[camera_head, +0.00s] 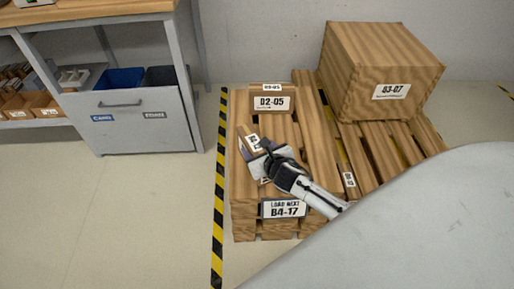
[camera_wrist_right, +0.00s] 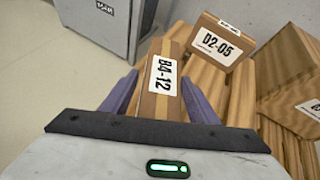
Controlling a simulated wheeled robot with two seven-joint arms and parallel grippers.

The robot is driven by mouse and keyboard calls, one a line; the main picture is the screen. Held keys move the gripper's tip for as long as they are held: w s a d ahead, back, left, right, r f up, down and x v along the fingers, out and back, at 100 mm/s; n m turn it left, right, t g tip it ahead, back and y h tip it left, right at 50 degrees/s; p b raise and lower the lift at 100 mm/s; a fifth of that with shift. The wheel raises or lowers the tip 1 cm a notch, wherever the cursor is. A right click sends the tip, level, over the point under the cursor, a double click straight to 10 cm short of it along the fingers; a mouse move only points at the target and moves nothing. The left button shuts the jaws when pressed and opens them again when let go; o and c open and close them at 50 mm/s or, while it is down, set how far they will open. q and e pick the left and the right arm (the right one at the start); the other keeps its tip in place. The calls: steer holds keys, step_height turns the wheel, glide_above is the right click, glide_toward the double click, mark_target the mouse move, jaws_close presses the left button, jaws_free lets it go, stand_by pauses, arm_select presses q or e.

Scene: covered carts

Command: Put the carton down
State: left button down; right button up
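The carton (camera_wrist_right: 160,102), a small brown box with a pale stripe and a white label reading B4-12, sits between the purple fingers of my right gripper (camera_wrist_right: 160,105) in the right wrist view. The fingers press on its two sides. In the head view the carton (camera_head: 248,140) shows partly beyond my right gripper (camera_head: 262,160), over the left part of the wooden pallet (camera_head: 245,200). I cannot tell whether its underside touches the slats. My left gripper is not in view.
A carton labelled D2-05 (camera_head: 272,102) stands just behind on the pallet. A large wooden box labelled D3-07 (camera_head: 375,75) stands at the back right. A sign reading B4-17 (camera_head: 284,209) is on the pallet's front. A grey cabinet (camera_head: 140,118) stands left, beyond striped floor tape (camera_head: 219,180).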

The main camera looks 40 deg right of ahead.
steer(key=shift+o, duration=0.9)
steer(key=shift+r, duration=0.1)
steer(key=shift+r, duration=0.2)
steer(key=p+v, duration=0.4)
steer(key=v, duration=0.7)
steer(key=s+a+f+m+g+y, duration=0.1)
steer(key=s+a+m, duration=0.7)
steer(key=m, duration=0.8)
steer(key=s+a+f+m+g+y, duration=0.1)
steer(key=s+a+f+m+y, duration=0.2)
steer(key=s+a+m, duration=0.6)
steer(key=shift+a+f+m+g+y, duration=0.15)
steer(key=shift+f+m+g+y, duration=0.4)
steer(key=shift+m, duration=3.35)
steer(key=shift+r, duration=0.25)
